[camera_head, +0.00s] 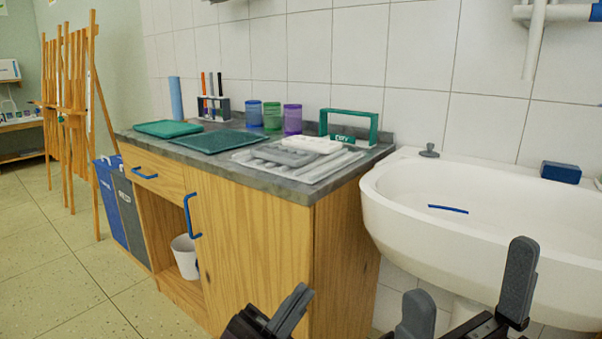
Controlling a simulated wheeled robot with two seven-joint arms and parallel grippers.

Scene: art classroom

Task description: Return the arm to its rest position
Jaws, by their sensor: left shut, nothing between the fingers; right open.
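My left gripper (290,305) shows at the bottom centre, in front of the wooden cabinet (255,250). Its fingers are shut with nothing between them. My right gripper (468,272) is at the bottom right, in front of the white sink (420,222). Its two grey fingers stand wide apart and the gap is empty. Most of both arms is out of the frame.
A blue stick (448,209) is at the sink. Bins (120,215) and easels (75,110) stand left; floor there is clear.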

